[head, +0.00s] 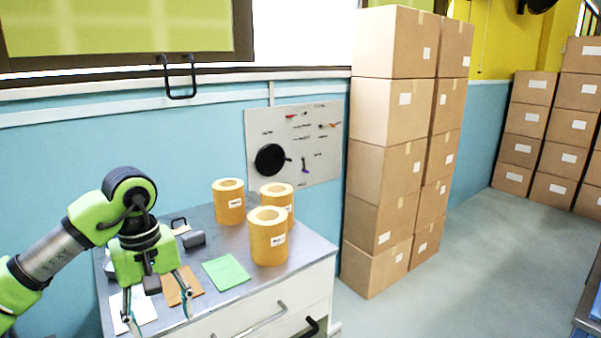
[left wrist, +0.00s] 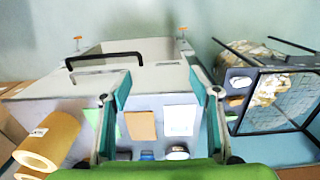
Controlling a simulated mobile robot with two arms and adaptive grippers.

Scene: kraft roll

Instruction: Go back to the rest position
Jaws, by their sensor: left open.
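My left gripper (head: 160,308) points down over the front left of a metal-topped cabinet (head: 312,250) in the head view. Its two fingers are spread, with nothing between them. In the left wrist view the open fingers (left wrist: 160,88) frame the cabinet top from above. My right gripper is in neither view. Several kraft-coloured rolls stand upright on the cabinet, including a front one (head: 269,243), a back left one (head: 229,207) and a back right one (head: 285,193). My gripper is left of the rolls and apart from them.
Green sheets (head: 226,272), a brown sheet (head: 182,285) and a white sheet (head: 140,310) lie on the cabinet near my gripper. Tall stacks of boxes (head: 385,180) stand right of it. A wire-basket frame (left wrist: 278,98) is at the wrist view's right. Open floor (head: 455,265) lies right.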

